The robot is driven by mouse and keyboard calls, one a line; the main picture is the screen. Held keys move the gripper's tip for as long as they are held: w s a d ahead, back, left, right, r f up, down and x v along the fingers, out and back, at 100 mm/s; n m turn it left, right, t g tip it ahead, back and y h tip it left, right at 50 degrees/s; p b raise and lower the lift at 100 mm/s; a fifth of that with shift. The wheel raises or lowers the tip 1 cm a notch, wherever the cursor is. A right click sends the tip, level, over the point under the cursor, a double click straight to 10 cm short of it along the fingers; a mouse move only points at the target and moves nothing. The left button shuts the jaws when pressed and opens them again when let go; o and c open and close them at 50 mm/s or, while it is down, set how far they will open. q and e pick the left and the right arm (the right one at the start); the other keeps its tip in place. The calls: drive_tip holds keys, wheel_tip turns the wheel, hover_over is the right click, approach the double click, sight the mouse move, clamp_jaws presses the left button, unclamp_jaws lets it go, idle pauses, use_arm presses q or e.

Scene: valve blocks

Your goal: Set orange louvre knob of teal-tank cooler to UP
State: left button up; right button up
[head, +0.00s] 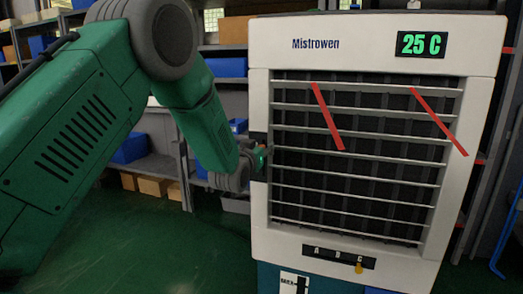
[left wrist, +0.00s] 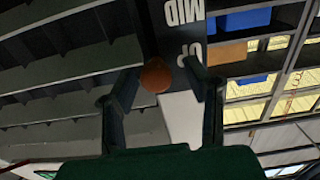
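The cooler (head: 262,215) is a white unit with a louvred grille and a teal tank (head: 268,280) at its base. Its orange louvre knob (left wrist: 155,77) shows in the left wrist view beside a dark strip lettered MID and UP (left wrist: 186,25), upside down there. My left gripper (head: 260,155) is at the cooler's left edge in the head view. In the wrist view its fingers (left wrist: 163,72) are spread around the knob, with the left finger closer to it. Contact cannot be told. My right gripper is out of view.
The cooler's display (head: 421,44) reads 25 C. Two red strips (head: 328,117) lie across the grille. A panel lettered A B C (head: 338,256) with a yellow knob (head: 359,268) is low on the front. Shelves with blue bins (head: 131,148) stand behind. Green floor (head: 150,230) is clear at left.

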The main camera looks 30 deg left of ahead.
use_arm(q)
drive_tip(key=shift+f, duration=0.2)
drive_tip(key=shift+s+d, duration=0.1)
drive_tip(key=shift+s, duration=0.15)
drive_tip(key=v, duration=1.1)
drive_tip(key=shift+s, duration=0.2)
drive_tip(key=shift+f, duration=0.1)
